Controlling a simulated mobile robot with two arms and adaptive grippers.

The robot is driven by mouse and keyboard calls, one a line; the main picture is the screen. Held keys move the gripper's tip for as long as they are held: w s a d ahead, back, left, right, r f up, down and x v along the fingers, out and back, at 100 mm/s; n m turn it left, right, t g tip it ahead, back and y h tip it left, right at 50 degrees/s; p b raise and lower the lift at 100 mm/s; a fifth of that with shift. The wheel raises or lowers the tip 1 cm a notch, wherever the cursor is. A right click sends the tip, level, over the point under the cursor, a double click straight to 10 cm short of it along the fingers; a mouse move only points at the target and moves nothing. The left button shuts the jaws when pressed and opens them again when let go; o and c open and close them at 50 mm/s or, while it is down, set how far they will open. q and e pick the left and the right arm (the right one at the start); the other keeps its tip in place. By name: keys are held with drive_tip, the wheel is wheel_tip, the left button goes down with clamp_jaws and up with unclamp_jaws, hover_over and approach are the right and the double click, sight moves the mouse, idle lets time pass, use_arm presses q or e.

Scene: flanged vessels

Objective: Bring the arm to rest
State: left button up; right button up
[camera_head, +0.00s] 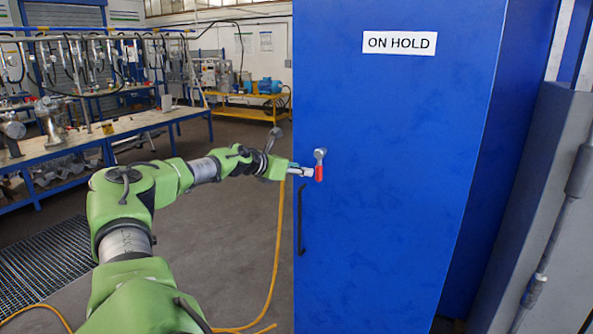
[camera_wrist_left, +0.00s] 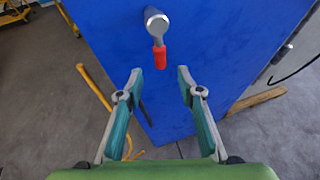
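My left arm comes in from the left in the head view, stretched out toward the blue cabinet (camera_head: 400,150). My left gripper (camera_head: 308,171) is close to the cabinet's latch handle (camera_head: 320,165), which has a silver hub and a red grip. In the left wrist view my left gripper (camera_wrist_left: 158,84) is open, with its two fingers apart and nothing between them. The latch handle (camera_wrist_left: 158,45) is beyond the fingertips there, its red grip hanging down. I cannot tell the exact gap between fingers and handle. My right gripper is not in view.
The cabinet carries an "ON HOLD" sign (camera_head: 400,43) and a black pull handle (camera_head: 300,218). A workbench (camera_head: 110,132) with metal fittings stands at the left. A yellow hose (camera_head: 276,260) hangs beside the cabinet. A grey post (camera_head: 545,210) stands at the right.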

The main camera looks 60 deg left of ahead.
use_arm(q)
drive_tip(key=shift+s+r, duration=0.1)
drive_tip(key=shift+s, duration=0.4)
idle(0.3)
